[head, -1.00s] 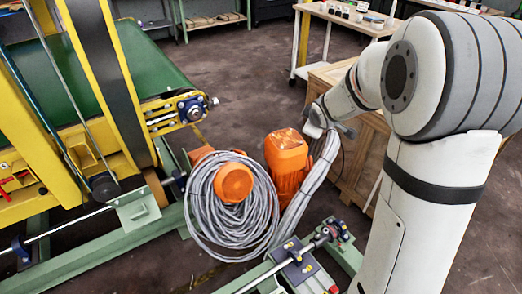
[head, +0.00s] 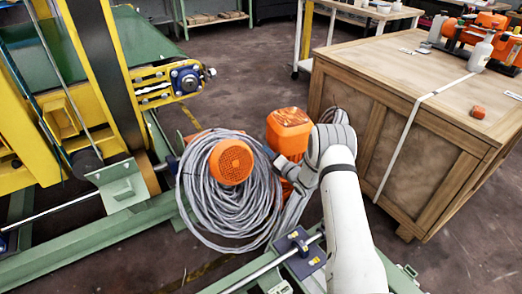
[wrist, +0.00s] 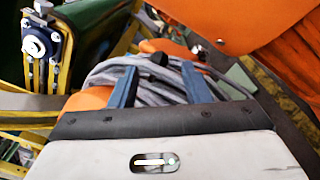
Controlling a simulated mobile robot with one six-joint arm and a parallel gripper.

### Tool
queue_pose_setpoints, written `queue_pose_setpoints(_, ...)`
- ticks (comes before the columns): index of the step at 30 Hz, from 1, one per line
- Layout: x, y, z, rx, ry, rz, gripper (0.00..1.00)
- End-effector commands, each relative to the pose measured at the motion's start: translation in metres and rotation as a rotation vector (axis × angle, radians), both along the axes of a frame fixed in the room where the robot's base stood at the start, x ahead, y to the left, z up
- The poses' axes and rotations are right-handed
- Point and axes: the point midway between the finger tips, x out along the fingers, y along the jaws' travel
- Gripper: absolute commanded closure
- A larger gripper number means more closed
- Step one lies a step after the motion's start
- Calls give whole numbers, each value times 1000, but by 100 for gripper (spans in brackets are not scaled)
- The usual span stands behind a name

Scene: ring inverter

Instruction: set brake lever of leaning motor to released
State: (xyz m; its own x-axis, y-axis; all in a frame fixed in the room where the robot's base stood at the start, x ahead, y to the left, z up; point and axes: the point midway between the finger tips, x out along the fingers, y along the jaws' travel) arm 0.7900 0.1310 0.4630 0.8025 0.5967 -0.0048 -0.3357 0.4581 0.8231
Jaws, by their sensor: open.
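Two orange motor parts stand together in the head view: a round ribbed end (head: 231,162) inside the cable coil and a boxy one (head: 289,128) behind my wrist. I cannot tell for sure which belongs to the leaning motor. My gripper (head: 283,165) is beside the boxy part, at the coil's right edge. In the wrist view my gripper (wrist: 159,76) is open, with grey cable (wrist: 150,73) beyond and between its two blue fingers. A large orange surface (wrist: 235,18) fills the upper right there. I cannot clearly make out the brake lever; a small dark piece shows between the fingertips.
The grey cable coil (head: 207,222) hangs around the round motor end. A wooden crate (head: 418,160) stands to the right, with bottles and orange items on top. A green frame with a shaft (head: 268,268) lies in front. The yellow conveyor machine (head: 30,120) stands left.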

Motion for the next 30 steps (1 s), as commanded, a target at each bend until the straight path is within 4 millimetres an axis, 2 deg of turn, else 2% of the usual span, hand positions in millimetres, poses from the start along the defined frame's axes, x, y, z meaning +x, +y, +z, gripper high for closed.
queue_pose_setpoints(15,54,42,-3,-1,-9,3,57)
queue_pose_setpoints(26,61,45,-1,-1,-6,1,57)
queue_pose_setpoints(30,61,45,-1,-1,-6,1,67)
